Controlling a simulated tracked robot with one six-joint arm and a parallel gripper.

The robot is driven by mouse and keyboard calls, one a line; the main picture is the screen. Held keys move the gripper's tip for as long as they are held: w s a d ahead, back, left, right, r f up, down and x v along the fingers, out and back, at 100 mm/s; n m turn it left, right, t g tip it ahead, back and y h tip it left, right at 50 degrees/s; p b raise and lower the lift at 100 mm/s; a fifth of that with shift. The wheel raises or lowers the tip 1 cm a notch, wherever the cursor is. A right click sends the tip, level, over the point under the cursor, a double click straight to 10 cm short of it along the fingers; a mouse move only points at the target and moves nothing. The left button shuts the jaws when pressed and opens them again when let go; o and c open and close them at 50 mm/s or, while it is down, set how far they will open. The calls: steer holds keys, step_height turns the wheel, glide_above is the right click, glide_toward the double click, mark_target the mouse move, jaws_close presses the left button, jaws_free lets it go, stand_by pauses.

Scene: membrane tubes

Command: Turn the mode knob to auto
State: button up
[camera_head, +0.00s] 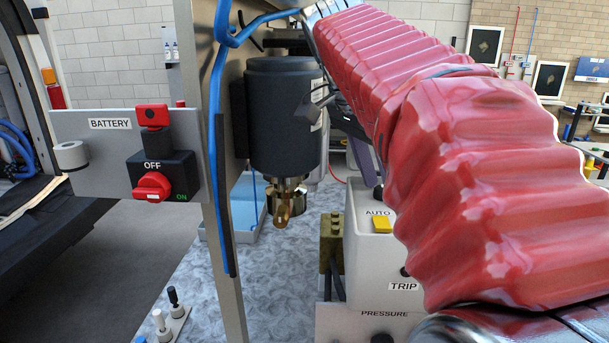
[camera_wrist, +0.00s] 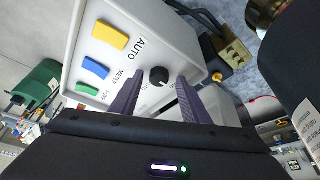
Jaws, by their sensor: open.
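The black mode knob (camera_wrist: 158,77) sits on the face of a light grey control box (camera_wrist: 185,45) in the wrist view. A yellow block (camera_wrist: 109,37) beside the word AUTO, a blue block (camera_wrist: 96,67) and a green block (camera_wrist: 87,89) line the same face. I cannot tell where the knob points. My gripper (camera_wrist: 160,81) is open, its two purple fingers on either side of the knob; I cannot tell whether they touch it.
A metal post with a blue hose (camera_head: 217,130) and a dark cylinder (camera_head: 283,115) stand left of the box. A battery switch panel (camera_head: 82,128) is farther left. A brass block (camera_head: 331,238) with cables adjoins the box. A TRIP label (camera_head: 403,286) is on its front.

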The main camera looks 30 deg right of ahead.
mark_target(378, 189)
steer(key=shift+r, duration=0.1)
step_height(378, 189, up, 10)
stand_by(0.8)
stand_by(0.6)
